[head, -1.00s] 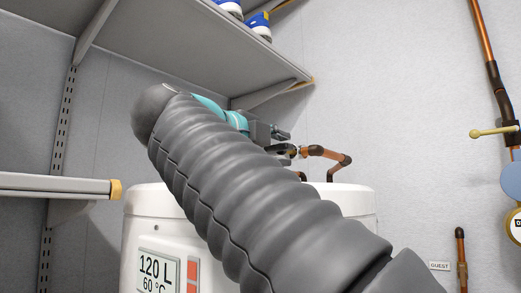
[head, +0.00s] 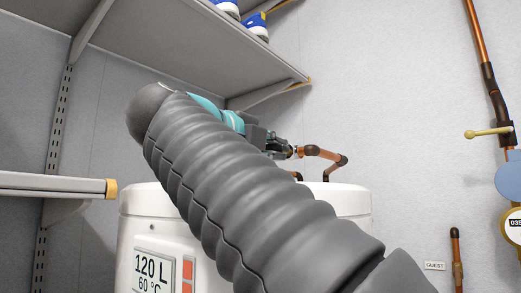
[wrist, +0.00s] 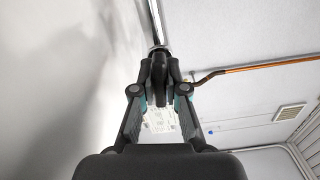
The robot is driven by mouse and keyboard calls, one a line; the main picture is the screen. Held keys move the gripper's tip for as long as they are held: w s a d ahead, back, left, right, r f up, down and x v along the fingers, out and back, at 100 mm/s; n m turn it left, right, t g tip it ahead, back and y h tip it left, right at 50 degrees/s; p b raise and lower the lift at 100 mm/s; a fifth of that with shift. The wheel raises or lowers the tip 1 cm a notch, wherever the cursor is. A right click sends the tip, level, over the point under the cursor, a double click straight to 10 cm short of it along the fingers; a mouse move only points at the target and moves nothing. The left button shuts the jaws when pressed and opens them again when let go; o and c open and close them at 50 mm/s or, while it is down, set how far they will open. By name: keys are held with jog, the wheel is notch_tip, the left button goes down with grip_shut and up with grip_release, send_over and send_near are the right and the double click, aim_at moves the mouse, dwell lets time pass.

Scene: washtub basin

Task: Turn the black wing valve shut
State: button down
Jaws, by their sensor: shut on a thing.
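The black wing valve (wrist: 159,84) is in the middle of the wrist view, at the near end of a metal pipe (wrist: 156,22). My gripper (wrist: 159,72) is shut on it, one finger on each side of the wing. In the head view my gripper (head: 281,147) is small, beyond my grey arm, at the left end of the copper pipe (head: 320,152) above the white tank. There the fingers hide the valve, so its angle is unclear in that view.
The white water heater (head: 345,203) stands below my gripper. A grey shelf (head: 190,45) with blue shoes (head: 258,25) hangs above. A lower shelf edge (head: 60,185) is at left. Copper pipes with a yellow lever (head: 487,132) run at right.

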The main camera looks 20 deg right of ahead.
jog(key=m, duration=0.4)
jog(key=shift+m+b, duration=0.3)
jog(key=shift+b, duration=0.05)
jog(key=m+b, duration=0.1)
jog(key=m, duration=0.2)
jog(key=shift+f+m, duration=0.1)
jog(key=shift+m, duration=0.2)
jog(key=m+b, duration=0.1)
jog(key=m, duration=0.3)
jog(key=shift+m+b, duration=0.4)
jog(key=shift+m, duration=1.7)
jog(key=c, duration=1.2)
grip_release()
